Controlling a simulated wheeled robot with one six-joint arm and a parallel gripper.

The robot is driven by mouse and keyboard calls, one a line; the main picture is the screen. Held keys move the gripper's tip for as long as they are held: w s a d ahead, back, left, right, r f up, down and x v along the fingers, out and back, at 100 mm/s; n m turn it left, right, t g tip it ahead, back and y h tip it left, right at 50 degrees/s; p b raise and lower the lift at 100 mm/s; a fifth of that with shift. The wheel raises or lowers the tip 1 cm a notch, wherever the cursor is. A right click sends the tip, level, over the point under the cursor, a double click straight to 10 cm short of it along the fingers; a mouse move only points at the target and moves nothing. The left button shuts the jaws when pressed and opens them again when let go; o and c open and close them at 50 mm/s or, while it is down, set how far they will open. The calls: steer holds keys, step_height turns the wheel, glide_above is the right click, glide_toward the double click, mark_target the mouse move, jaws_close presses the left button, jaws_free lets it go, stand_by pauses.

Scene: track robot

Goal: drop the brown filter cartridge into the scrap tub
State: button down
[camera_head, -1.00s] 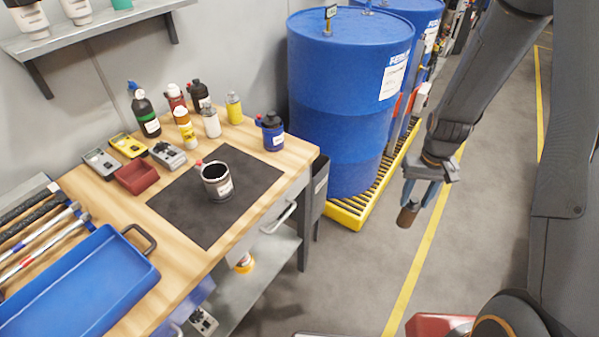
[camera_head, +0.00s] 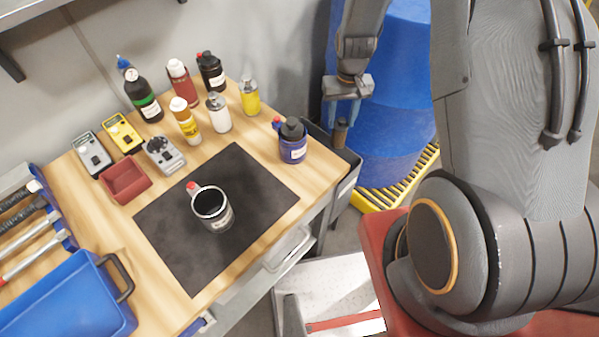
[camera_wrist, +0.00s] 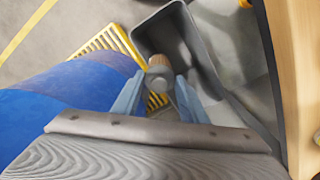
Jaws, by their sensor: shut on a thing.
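My gripper (camera_head: 345,113) is shut on the brown filter cartridge (camera_head: 340,133), which hangs down between the blue fingers near the far right corner of the workbench. A grey open bin (camera_head: 344,192) at the bench's right end appears to be the scrap tub. In the wrist view this deep bin (camera_wrist: 207,48) shows its open mouth; the cartridge overlaps its near left part. I cannot tell how high the cartridge is above the rim.
A blue drum (camera_head: 395,120) stands on a yellow grated pallet (camera_head: 405,186) close behind my gripper. The wooden workbench (camera_head: 262,225) holds several bottles, a blue container (camera_head: 292,147), a grey can (camera_head: 212,208) on a black mat (camera_head: 165,240), and a blue tray (camera_head: 70,305).

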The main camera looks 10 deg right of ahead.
steer(key=w+a+f+m+b, duration=0.1)
steer(key=a+f+b, duration=0.1)
steer(key=a+f, duration=0.2)
step_height(320, 180, down, 3)
steer(key=shift+w+a+f, duration=0.15)
steer(key=shift+w+a, duration=0.1)
steer(key=shift+w, duration=0.05)
steer(key=c, duration=1)
jaws_free()
step_height(320, 180, up, 8)
steer(key=b, duration=0.2)
